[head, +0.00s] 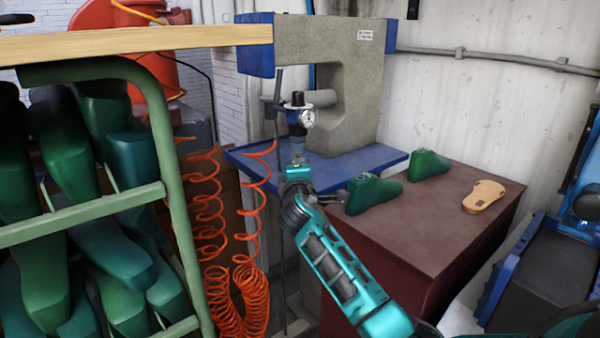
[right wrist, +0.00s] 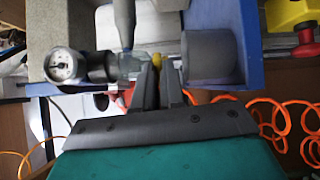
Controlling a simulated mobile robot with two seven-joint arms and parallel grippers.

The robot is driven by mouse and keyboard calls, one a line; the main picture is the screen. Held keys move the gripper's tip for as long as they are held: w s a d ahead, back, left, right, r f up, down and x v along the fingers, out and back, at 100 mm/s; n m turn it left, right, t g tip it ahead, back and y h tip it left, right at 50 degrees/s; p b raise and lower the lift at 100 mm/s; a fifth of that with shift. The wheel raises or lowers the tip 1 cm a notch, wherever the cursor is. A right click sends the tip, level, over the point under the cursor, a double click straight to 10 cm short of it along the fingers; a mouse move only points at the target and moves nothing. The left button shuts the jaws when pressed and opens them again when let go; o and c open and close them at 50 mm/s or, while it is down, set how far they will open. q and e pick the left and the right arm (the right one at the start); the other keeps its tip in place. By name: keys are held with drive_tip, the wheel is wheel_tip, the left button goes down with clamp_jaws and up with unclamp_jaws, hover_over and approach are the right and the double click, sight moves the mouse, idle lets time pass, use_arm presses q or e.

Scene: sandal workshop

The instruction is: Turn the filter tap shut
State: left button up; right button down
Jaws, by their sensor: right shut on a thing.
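The filter unit with its round white gauge (head: 307,118) hangs beside the grey press at the blue table's left end. In the right wrist view the gauge (right wrist: 62,66) is at the left and the clear filter bowl (right wrist: 130,62) is right of it. A small yellow piece, apparently the filter tap (right wrist: 157,60), shows at my right fingertips. My right gripper (right wrist: 163,68) is shut on it. In the head view my right gripper (head: 297,158) is just below the filter; the tap cannot be made out there. My left gripper is not in view.
The grey press (head: 350,60) stands on a blue table (head: 375,157). Coiled orange hoses (head: 240,290) hang left of my arm. A green rack (head: 178,200) holds several green lasts. A dark red cabinet (head: 440,220) carries green lasts (head: 372,194) and a tan sole (head: 484,196).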

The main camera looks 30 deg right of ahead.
drive_tip(key=shift+m, duration=0.4)
idle(0.3)
drive_tip(key=c, duration=1.2)
unclamp_jaws()
drive_tip(key=shift+s, duration=0.1)
drive_tip(key=v, duration=1.2)
drive_tip(key=shift+s+a+p, duration=0.25)
drive_tip(key=shift+p, duration=0.15)
